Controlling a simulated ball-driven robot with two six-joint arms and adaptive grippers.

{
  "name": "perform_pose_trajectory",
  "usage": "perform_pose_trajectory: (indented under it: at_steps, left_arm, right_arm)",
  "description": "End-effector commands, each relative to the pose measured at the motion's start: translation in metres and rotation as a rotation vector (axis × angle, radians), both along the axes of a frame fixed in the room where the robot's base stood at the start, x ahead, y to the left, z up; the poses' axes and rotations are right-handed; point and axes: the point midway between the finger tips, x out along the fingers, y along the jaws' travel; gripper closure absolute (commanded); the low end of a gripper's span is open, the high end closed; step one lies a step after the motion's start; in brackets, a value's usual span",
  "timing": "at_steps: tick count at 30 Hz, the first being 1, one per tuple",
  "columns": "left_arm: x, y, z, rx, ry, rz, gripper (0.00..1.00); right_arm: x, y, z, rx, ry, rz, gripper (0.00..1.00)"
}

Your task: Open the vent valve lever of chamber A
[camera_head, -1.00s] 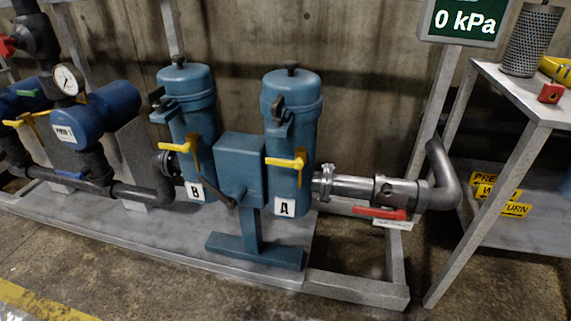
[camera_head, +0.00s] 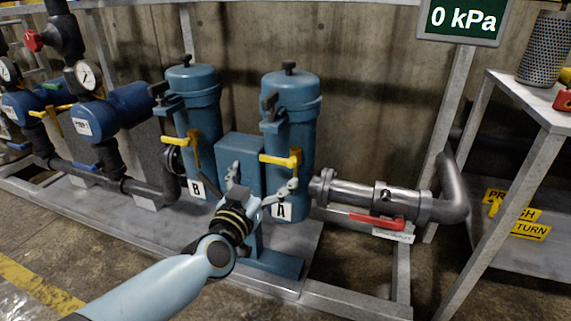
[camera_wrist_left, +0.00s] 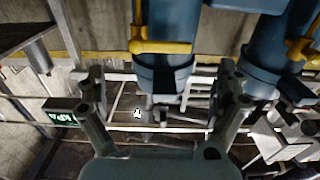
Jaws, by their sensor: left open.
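Chamber A is the right blue canister (camera_head: 291,103), with a white "A" label (camera_head: 281,211). Its yellow lever (camera_head: 281,159) lies roughly horizontal across the canister's front, with a short part hanging down at its right end. In the left wrist view that yellow lever (camera_wrist_left: 160,47) shows at the top, ahead of the fingers. My left gripper (camera_head: 263,182) is open and empty, just below and in front of the lever, with a finger to each side. No contact with the lever shows. It also shows in the left wrist view (camera_wrist_left: 160,82). My right gripper is not in view.
Chamber B (camera_head: 194,90) stands to the left with its own yellow lever (camera_head: 180,143). A blue box (camera_head: 238,150) sits between the canisters. A red lever (camera_head: 377,221) is on the pipe at right. The display (camera_head: 465,18) reads 0 kPa. A table (camera_head: 525,98) stands right.

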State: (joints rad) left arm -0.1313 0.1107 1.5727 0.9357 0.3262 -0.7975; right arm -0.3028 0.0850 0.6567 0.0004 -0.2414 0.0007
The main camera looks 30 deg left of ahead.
Motion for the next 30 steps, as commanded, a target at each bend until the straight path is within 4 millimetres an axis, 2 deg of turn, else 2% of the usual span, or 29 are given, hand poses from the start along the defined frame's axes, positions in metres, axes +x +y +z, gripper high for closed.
perform_pose_trajectory:
  at_steps: [3, 10, 18, 23, 24, 30]
  left_arm:
    - [0.026, 0.006, -0.001, 0.001, -0.001, -0.001, 0.00]
    - [0.064, 0.015, -0.002, 0.001, 0.002, -0.002, 0.00]
    - [0.078, 0.019, -0.001, 0.000, 0.003, -0.002, 0.00]
    - [0.078, 0.019, -0.001, 0.000, 0.003, -0.002, 0.00]
    - [0.078, 0.018, -0.001, 0.000, 0.003, -0.002, 0.01]
    - [0.078, 0.018, -0.001, 0.000, 0.003, -0.002, 0.27]
  right_arm:
    - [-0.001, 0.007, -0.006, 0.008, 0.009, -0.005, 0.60]
    - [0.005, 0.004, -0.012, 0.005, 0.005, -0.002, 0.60]
    - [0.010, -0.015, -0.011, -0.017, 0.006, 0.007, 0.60]
    - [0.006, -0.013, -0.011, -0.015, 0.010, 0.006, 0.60]
    - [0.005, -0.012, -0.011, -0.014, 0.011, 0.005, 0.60]
    - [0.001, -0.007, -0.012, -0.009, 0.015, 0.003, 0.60]
